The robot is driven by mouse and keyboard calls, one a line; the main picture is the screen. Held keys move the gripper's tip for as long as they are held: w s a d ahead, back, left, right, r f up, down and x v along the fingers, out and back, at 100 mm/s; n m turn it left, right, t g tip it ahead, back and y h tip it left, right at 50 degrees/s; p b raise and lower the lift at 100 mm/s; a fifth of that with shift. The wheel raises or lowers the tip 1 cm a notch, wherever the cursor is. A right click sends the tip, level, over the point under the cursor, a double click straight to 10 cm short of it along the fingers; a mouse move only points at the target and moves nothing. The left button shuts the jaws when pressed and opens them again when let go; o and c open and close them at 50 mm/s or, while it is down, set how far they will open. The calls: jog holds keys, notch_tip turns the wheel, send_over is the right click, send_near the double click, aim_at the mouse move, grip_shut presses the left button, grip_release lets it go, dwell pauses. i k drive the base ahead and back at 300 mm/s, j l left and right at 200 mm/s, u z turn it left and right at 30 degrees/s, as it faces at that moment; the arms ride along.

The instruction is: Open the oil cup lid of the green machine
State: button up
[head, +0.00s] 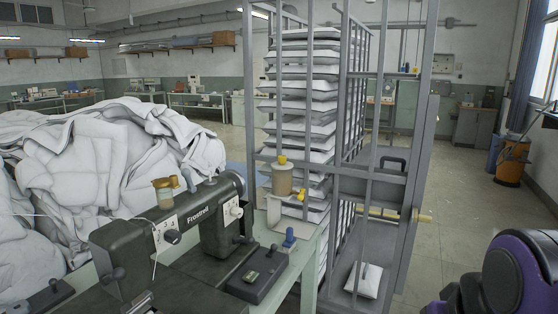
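The dark green sewing machine (210,222) stands on a pale green table at the lower left, with the word "Frostnit" on its arm. A small oil cup (165,197) with a clear, yellowish body sits on top of its left part. A brass-orange lid (164,182) shows at the cup's top. Another brass-orange piece sits just right of it; I cannot tell if it is part of the lid. The lid looks down on the cup, but it is too small to be sure. My gripper is not in view; only a purple and black part of my arm shows at the lower right.
A grey metal cage cart (342,182) with stacked white pillows (305,110) stands just behind and right of the machine. A thread spool (282,180) stands near the table's back edge. White duvets (120,150) heap at the left. Clear floor (470,220) lies right of the cart.

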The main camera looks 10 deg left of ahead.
aim_at(172, 183)
jog(key=i+u, duration=0.45)
jog(key=u, duration=0.25)
jog(key=i+u, duration=0.25)
jog(key=u, duration=0.15)
